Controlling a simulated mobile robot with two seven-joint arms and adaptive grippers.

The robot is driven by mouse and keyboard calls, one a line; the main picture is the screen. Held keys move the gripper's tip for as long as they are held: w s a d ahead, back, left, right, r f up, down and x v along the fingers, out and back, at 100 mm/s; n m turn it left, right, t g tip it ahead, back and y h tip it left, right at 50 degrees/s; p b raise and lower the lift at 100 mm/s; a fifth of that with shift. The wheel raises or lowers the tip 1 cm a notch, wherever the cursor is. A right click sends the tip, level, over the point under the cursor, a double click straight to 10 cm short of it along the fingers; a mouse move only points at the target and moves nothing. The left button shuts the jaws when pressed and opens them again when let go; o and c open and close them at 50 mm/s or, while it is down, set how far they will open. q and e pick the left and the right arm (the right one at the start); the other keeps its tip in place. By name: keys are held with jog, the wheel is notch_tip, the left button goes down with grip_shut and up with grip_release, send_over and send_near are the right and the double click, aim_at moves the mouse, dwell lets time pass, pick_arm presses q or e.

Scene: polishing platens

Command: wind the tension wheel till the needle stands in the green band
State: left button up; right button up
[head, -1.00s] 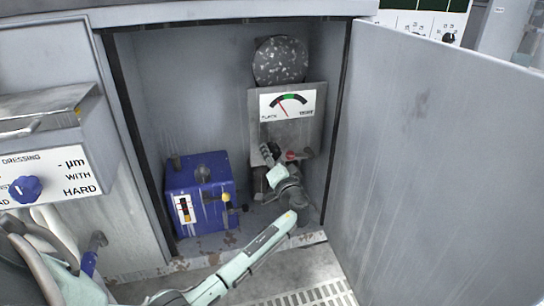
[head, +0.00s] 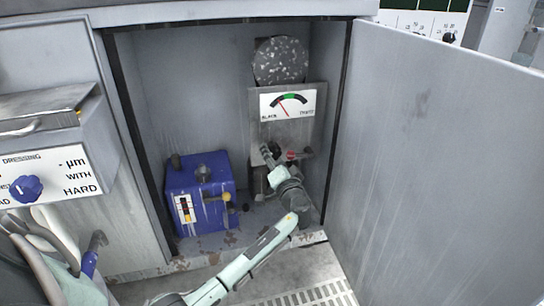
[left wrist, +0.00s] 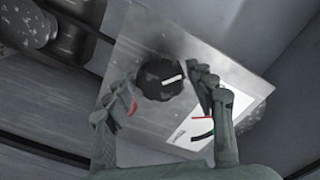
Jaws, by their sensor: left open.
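The tension gauge (head: 288,104) is a white dial marked SLACK on its left, on a grey metal plate inside the open cabinet. Its red needle (head: 283,108) leans up and left, to the left of the green band (head: 291,97). My left gripper (head: 278,153) is at the plate below the gauge. In the left wrist view the tension wheel (left wrist: 158,80) is a dark, lobed knob with a white mark. My open left fingers (left wrist: 160,86) stand on either side of it, with gaps visible. In the head view the wheel is mostly hidden by the gripper. My right gripper is not in view.
A blue box (head: 200,195) with a yellow-tipped lever stands left of my arm on the cabinet floor. A speckled round disc (head: 280,61) sits above the gauge. The open cabinet door (head: 430,170) stands on the right. The cabinet sill (head: 205,254) runs below my forearm.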

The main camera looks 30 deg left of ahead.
pick_arm(q)
jog(key=v, duration=1.1)
jog(key=shift+d, duration=0.15)
